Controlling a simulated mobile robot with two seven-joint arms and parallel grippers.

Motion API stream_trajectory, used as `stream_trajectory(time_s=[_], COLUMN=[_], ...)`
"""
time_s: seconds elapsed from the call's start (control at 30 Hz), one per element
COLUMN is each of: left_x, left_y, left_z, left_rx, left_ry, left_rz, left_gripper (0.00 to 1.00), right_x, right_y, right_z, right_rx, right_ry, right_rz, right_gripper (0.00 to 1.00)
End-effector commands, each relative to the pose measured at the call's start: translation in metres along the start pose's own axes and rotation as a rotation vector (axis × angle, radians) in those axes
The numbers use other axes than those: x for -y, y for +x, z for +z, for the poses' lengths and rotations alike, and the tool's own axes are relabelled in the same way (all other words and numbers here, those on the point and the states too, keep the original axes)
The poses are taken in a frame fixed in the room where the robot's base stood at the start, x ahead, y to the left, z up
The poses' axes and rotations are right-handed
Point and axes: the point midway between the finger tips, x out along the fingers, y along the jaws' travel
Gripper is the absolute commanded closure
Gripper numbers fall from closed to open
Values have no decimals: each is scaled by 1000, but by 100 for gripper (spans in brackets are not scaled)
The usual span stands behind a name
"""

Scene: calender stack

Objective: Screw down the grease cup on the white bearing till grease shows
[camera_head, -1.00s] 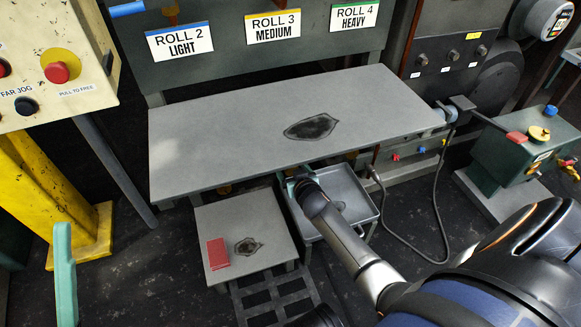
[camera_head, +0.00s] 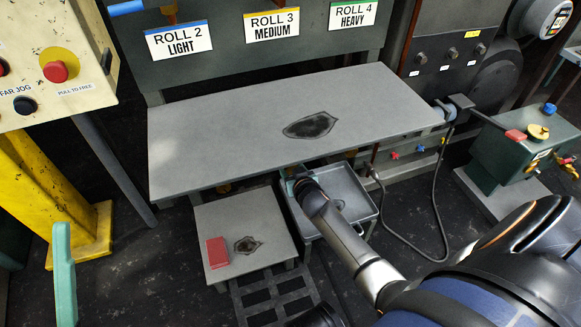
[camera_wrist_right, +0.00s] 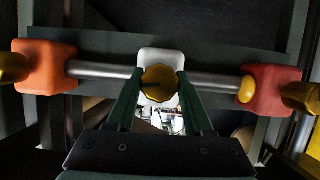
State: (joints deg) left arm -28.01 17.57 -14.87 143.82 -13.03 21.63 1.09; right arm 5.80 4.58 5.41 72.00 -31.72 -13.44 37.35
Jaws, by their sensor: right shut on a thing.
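The white bearing (camera_wrist_right: 161,57) sits on a steel shaft in the right wrist view, between an orange block and a red block. The brass grease cup (camera_wrist_right: 160,82) is on its near face. My right gripper (camera_wrist_right: 159,90) is shut on this cup, one green finger on each side. No grease can be made out around it. In the head view my right gripper (camera_head: 290,178) reaches under the front edge of the grey table, and the bearing and cup are hidden there. A teal bar (camera_head: 64,275) at the lower left looks like one finger of my left gripper.
The grey table (camera_head: 230,135) is above my right gripper, with a dark stain on top. A metal tray (camera_head: 352,190) is beside the gripper. A low stand (camera_head: 222,213) holds a red block (camera_head: 217,252). The orange block (camera_wrist_right: 45,66) and red block (camera_wrist_right: 272,90) flank the bearing.

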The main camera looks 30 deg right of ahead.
Motion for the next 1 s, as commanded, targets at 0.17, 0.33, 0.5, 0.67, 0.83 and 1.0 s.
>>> stream_trajectory(time_s=[0.17,0.33,0.5,0.67,0.83,1.0], left_x=[1,5,12,16,17,17], left_y=[2,8,16,22,23,22], left_z=[-2,-9,-20,-26,-28,-27], left_rx=[0,-4,-14,-19,-21,-21], left_ry=[0,-5,-15,-20,-24,-24], left_rz=[1,-1,-8,-12,-13,-13], left_gripper=[18,18,18,18,18,18], right_x=[-1,-2,-3,-3,-3,-4], right_y=[0,-1,-1,0,0,1], right_z=[-1,-3,-4,-3,-1,0], right_rx=[1,2,6,9,11,13], right_ry=[20,85,195,314,433,532], right_rz=[-7,-34,-79,-128,-178,-219], right_gripper=[100,100,100,100,100,100])
